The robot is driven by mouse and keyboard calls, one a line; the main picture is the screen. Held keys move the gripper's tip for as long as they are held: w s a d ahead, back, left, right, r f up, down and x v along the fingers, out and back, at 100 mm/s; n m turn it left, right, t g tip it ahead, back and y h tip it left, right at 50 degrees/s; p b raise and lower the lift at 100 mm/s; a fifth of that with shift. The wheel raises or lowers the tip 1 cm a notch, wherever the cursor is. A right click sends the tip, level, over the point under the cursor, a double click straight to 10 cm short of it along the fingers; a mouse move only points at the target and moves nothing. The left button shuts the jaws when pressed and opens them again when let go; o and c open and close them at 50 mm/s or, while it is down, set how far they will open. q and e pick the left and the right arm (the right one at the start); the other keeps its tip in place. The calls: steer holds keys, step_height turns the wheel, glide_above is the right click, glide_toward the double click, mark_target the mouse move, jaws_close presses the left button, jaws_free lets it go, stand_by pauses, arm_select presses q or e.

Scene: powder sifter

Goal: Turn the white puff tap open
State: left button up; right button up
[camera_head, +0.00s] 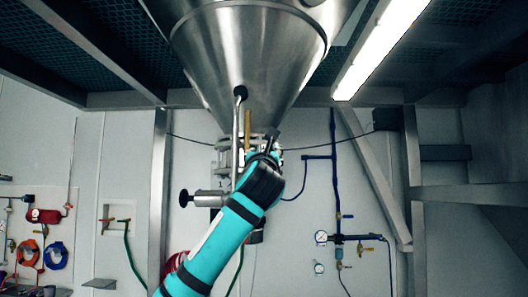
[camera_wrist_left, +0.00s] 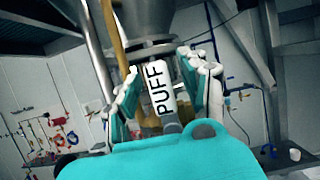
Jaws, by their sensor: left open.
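The white puff tap (camera_wrist_left: 157,88), with black PUFF lettering on its handle, stands nearly upright, slightly tilted, in the left wrist view. My left gripper (camera_wrist_left: 160,72) is open, with one finger on each side of the handle. I cannot tell whether either finger touches it. In the head view my left gripper (camera_head: 266,143) is raised to the bottom of the steel cone, and the white tap cannot be made out behind it. My right gripper is not in view.
The steel cone hopper (camera_head: 250,60) hangs directly above the gripper. A yellow-brown bar (camera_head: 247,127) and a metal rod (camera_head: 237,140) stand close beside it. A black-knobbed fitting (camera_head: 205,198) juts left. Blue pipes with gauges (camera_head: 321,237) are on the back wall.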

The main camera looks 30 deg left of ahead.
arm_select(q)
steer(key=shift+c, duration=0.2)
jaws_close()
steer(key=shift+s+a+n, duration=0.1)
steer(key=shift+s+n, duration=0.05)
steer(key=shift+n, duration=0.15)
steer(key=shift+s+a+f+n+g+y+b, duration=0.1)
steer(key=shift+s+a+n+g+y+b, duration=0.3)
steer(key=shift+n, duration=1.15)
steer(key=shift+s+a+f+n+g+y+b, duration=0.15)
steer(key=shift+a+n+g+y, duration=0.4)
steer(key=shift+n+y, duration=0.75)
steer(key=shift+s+a+f+n+g+y+b, duration=0.1)
steer(key=shift+a+n+g+y+b, duration=0.4)
steer(key=shift+n, duration=1.35)
steer(key=shift+d+g+h, duration=0.15)
steer(key=shift+g+h, duration=0.1)
steer(key=shift+h, duration=0.05)
steer(key=shift+o, duration=0.2)
jaws_free()
